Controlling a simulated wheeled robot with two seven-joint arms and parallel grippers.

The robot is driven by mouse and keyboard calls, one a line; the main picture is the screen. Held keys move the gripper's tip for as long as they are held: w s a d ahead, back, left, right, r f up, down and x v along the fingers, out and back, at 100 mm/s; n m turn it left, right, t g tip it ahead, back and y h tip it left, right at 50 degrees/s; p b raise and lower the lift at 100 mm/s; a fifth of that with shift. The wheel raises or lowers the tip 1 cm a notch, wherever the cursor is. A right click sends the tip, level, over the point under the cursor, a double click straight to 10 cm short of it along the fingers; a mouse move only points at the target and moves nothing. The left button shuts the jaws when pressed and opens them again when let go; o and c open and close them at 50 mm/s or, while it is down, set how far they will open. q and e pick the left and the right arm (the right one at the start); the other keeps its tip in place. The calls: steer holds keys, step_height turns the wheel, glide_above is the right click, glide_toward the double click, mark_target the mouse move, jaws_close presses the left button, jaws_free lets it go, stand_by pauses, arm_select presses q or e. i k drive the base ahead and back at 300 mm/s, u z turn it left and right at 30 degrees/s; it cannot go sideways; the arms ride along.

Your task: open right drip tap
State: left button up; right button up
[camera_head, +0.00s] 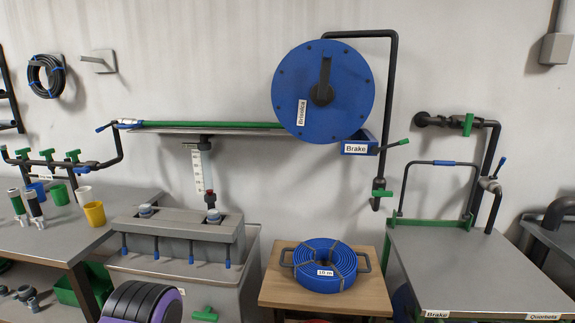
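Three green tap handles stand in a row on a dark pipe at the left, above a grey bench. The right one of this row (73,156) is the likeliest right drip tap. Its handle looks like a small T on top of the pipe, and I cannot tell whether it is open or shut. The middle tap (47,154) and the left tap (22,153) look alike. The dark pipe (104,164) bends up to the right of the row. Neither of my grippers shows in this view.
Below the taps, a green cup (59,194) and a yellow cup (95,213) stand on the grey bench (55,237). A grey box (185,228) with blue-tipped rods is right of them. A blue reel (345,95) and a coiled blue hose (325,266) are farther right.

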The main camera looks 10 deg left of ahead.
mark_target(74, 153)
steer(key=u, duration=2.35)
steer(key=i, duration=0.65)
steer(key=u, duration=0.8)
steer(key=i, duration=0.85)
steer(key=z, duration=0.9)
steer(key=i, duration=0.55)
steer(key=z, duration=0.55)
